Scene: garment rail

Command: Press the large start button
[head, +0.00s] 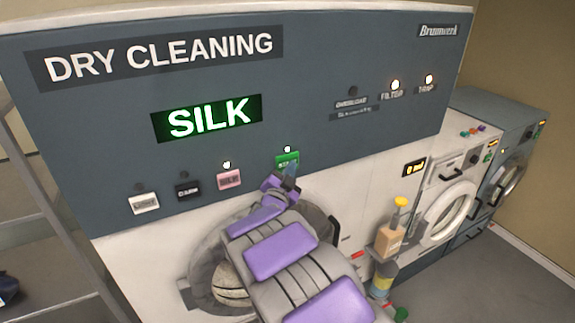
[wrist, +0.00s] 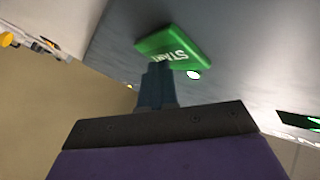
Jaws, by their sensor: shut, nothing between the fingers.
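The large green start button (head: 287,159) is on the grey dry cleaning machine panel, at the right end of a row of buttons. In the wrist view the button (wrist: 172,46) reads START, and a lit white lamp (wrist: 194,75) sits beside it. My gripper (head: 290,172) is shut and empty, with its tips just below the button in the head view. In the wrist view the dark fingers (wrist: 157,72) are together and their tips overlap the button's lower edge. I cannot tell whether they touch it.
A white button (head: 144,203), a black button (head: 188,191) and a pink button (head: 229,180) are to the left. The green display (head: 207,118) reads SILK. A metal rack is at far left.

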